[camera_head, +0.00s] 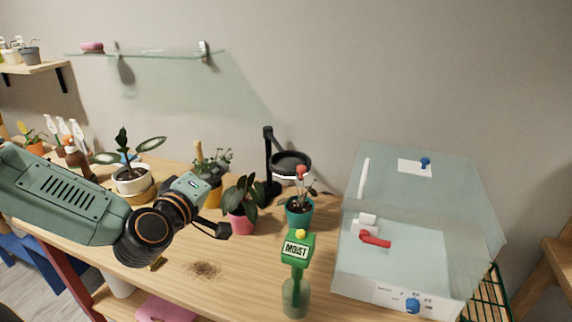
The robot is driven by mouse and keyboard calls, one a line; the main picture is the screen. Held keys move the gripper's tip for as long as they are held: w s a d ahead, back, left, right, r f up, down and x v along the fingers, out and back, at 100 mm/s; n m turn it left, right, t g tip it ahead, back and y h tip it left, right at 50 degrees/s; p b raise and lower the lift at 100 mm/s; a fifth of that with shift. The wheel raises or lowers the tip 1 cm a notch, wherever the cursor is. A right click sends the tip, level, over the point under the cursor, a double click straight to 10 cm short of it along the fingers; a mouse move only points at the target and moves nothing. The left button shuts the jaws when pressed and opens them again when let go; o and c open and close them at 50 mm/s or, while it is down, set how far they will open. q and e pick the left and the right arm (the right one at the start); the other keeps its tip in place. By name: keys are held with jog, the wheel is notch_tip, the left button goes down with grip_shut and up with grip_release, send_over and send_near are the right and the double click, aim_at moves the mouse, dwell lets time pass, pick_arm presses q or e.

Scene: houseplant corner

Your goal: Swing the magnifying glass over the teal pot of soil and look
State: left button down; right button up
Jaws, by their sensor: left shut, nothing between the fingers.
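The teal pot (298,217) of dark soil stands near the middle of the table and holds a small plant with a red top. The magnifying glass (290,160) is a round lens in a dark ring on a black stand (269,165) behind the pot. In this view the ring overlaps the upper part of the plant, above the pot. My left gripper (222,231) is shut and empty, in front of the pink pot and left of the teal pot, apart from the magnifying glass. My right gripper is not in view.
A pink pot (240,224) with a leafy plant stands left of the teal pot. A green "MOIST" sign device (297,248) stands in front. A clear-covered box (400,290) fills the right. Spilled soil (204,270) lies on the table (245,280). A glass shelf (150,53) hangs above.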

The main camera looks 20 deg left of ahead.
pick_arm(q)
jog(key=s+d+f+h, duration=0.1)
jog(key=d+f+h, duration=0.1)
jog(key=d+h, duration=0.35)
jog(key=shift+n+g+y, duration=0.25)
jog(key=shift+n+g, duration=0.15)
jog(key=shift+n, duration=0.1)
jog(key=shift+s+d+b+x, duration=0.1)
jog(key=shift+d+b+x, duration=0.65)
jog(key=shift+x, duration=1.3)
jog(key=shift+s+d+b+x, duration=0.1)
jog(key=shift+d+b+x, duration=0.1)
jog(key=shift+b+x, duration=1.45)
jog(key=shift+s+d+b+x, duration=0.1)
jog(key=shift+d+b+x, duration=0.4)
jog(key=shift+x, duration=2)
jog(key=shift+r, duration=0.1)
jog(key=shift+w+d, duration=0.1)
